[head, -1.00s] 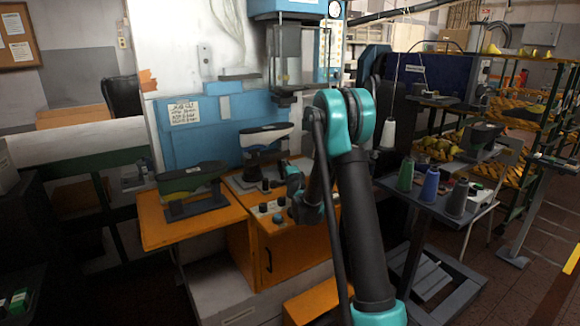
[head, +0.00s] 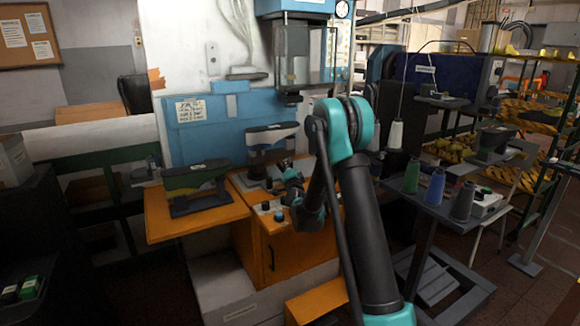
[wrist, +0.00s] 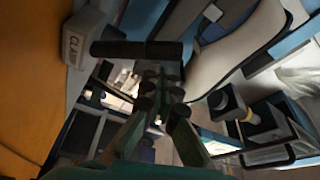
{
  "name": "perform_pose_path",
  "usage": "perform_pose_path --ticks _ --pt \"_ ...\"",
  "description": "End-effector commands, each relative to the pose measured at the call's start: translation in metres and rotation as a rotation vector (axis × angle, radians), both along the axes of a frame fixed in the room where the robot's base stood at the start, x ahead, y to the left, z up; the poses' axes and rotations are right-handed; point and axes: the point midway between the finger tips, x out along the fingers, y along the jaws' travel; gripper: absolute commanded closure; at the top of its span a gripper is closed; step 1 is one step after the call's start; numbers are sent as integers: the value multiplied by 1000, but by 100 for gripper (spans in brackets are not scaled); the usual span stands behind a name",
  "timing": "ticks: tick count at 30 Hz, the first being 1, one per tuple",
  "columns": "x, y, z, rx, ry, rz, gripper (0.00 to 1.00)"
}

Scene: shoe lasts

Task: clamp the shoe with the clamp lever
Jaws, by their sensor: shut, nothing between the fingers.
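A white-and-black shoe (head: 270,134) sits raised on a dark stand at the back of the orange bench. In the wrist view a large pale shape with a dark edge, probably this shoe (wrist: 235,50), fills the upper right. A black bar (wrist: 118,48), probably the clamp lever's handle, lies across the upper left, beside a pale block labelled CLAMP (wrist: 84,38). My gripper (head: 287,172) is beside the stand, low and right of the shoe. In the wrist view my gripper (wrist: 163,80) is shut and empty, its tips just below the bar; contact is unclear.
A green-and-black shoe (head: 195,179) stands on the bench's left wing (head: 185,220). Small dark knobs (head: 266,207) sit on the front panel near my gripper. A cart with thread cones (head: 436,187) stands to the right. Floor shows at the lower right.

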Motion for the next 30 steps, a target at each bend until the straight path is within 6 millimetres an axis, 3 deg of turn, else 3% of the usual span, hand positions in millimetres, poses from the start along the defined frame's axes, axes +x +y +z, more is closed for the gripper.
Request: perform_pose_path --ticks 30 --pt "0 7 -4 0 2 4 100"
